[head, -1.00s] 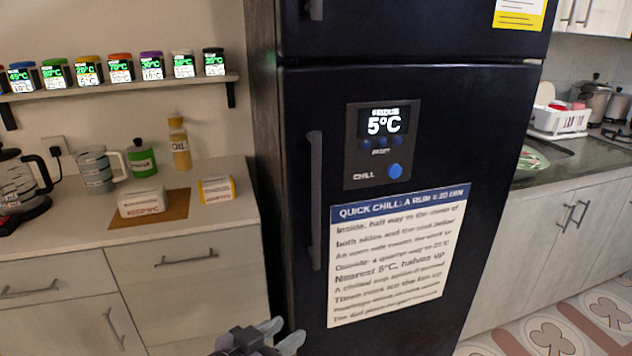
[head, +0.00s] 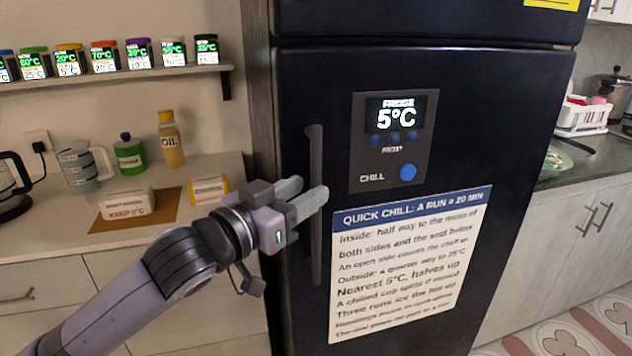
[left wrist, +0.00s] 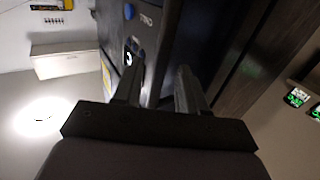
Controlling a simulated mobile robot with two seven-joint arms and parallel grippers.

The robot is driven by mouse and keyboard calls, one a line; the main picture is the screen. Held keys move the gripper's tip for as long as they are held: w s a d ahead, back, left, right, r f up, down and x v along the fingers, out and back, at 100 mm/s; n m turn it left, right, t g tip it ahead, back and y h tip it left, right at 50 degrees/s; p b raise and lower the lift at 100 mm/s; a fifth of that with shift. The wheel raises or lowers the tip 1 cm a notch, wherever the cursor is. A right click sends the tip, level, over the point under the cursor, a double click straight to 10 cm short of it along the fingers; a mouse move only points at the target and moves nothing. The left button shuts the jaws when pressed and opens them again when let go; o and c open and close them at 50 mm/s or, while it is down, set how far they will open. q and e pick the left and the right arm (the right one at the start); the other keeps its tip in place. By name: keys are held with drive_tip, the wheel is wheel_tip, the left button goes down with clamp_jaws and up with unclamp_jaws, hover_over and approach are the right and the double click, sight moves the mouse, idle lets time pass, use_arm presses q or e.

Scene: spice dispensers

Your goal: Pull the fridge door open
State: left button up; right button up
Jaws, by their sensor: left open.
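The dark fridge door (head: 420,260) is shut, with a long vertical grey handle (head: 316,255) near its left edge. A display panel (head: 392,140) on the door reads 5°C. My left gripper (head: 313,190) is open at about mid-height of the handle, its fingertips over or beside it in the head view. The fingers hide part of the handle. In the left wrist view the two fingers (left wrist: 158,85) are apart and point toward the dark fridge front (left wrist: 195,20); I cannot tell whether the handle lies between them. My right gripper is in neither view.
A counter (head: 60,220) at left holds a kettle, jug, green jar, oil bottle (head: 170,140) and a butter box on a brown mat. A shelf (head: 120,77) above carries several spice jars. A counter with a dish rack (head: 582,117) is at right.

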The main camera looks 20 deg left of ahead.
sight(312, 187)
use_arm(q)
drive_tip(key=shift+x, duration=1.9)
clamp_jaws()
drive_tip(key=shift+s+d, duration=0.1)
